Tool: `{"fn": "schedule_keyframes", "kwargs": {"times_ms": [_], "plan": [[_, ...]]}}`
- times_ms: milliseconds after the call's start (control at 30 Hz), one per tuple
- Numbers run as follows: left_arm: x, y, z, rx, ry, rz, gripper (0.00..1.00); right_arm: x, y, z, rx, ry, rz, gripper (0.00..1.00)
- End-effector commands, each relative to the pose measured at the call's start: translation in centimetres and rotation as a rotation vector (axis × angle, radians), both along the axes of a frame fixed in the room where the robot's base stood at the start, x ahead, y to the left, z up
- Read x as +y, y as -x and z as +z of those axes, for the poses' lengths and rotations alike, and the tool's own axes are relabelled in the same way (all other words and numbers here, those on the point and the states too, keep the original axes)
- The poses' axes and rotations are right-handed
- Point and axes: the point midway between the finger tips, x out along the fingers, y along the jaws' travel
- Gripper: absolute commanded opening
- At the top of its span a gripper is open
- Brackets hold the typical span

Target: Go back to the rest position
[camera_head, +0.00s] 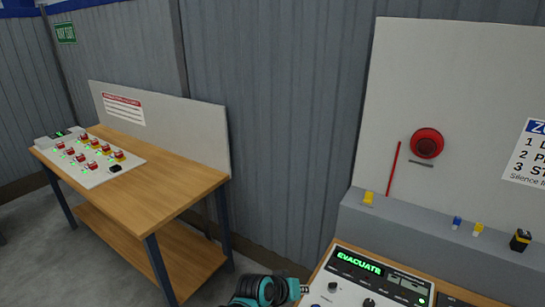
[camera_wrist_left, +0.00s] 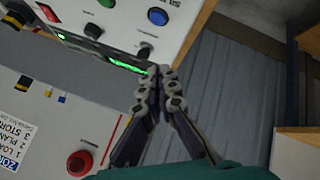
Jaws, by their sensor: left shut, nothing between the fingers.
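My left gripper (camera_wrist_left: 160,72) is shut and empty in the left wrist view, its two fingers meeting at the tips. In the head view the left gripper (camera_head: 299,289) shows only partly at the bottom edge, beside the left side of the control panel (camera_head: 330,297). The panel has a lit green EVACUATE display (camera_head: 358,262) and dark knobs. The panel also shows in the left wrist view (camera_wrist_left: 122,48), with a blue button, a green button and dark knobs near the fingertips. I cannot tell whether the fingers touch it. My right gripper is in neither view.
A wooden workbench (camera_head: 183,166) with a board of red buttons (camera_head: 90,158) stands at left. Behind the control panel, a grey ledge (camera_head: 430,229) holds small yellow, blue and black items. A red round alarm (camera_head: 427,143) is on the upright board above. Floor shows between the bench and panel.

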Motion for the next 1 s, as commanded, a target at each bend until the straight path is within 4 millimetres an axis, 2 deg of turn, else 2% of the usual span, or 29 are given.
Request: {"fn": "schedule_keyframes", "kwargs": {"times_ms": [33,100,267,400,500,600,700,833,1000], "plan": [[2.3,0.6,0.4,-0.009,-0.027,0.022,0.00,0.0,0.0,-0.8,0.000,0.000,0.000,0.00],[5.7,1.5,1.3,-0.022,-0.074,0.050,0.00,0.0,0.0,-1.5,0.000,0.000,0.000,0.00],[13.0,4.6,2.4,-0.046,-0.183,0.114,0.00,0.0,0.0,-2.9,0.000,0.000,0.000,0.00],[18.8,8.3,2.3,-0.055,-0.283,0.168,0.00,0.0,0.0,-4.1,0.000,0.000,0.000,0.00],[22.3,11.0,1.8,-0.056,-0.347,0.204,0.00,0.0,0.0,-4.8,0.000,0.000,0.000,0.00],[24.9,13.3,1.1,-0.054,-0.402,0.232,0.00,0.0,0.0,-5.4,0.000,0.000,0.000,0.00],[26.5,15.0,0.5,-0.051,-0.439,0.251,0.00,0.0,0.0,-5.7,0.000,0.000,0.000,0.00],[27.5,16.0,0.2,-0.048,-0.464,0.262,0.00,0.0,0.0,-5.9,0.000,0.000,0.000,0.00],[27.7,16.2,0.2,-0.048,-0.468,0.263,0.00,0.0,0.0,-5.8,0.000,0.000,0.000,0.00]]}}
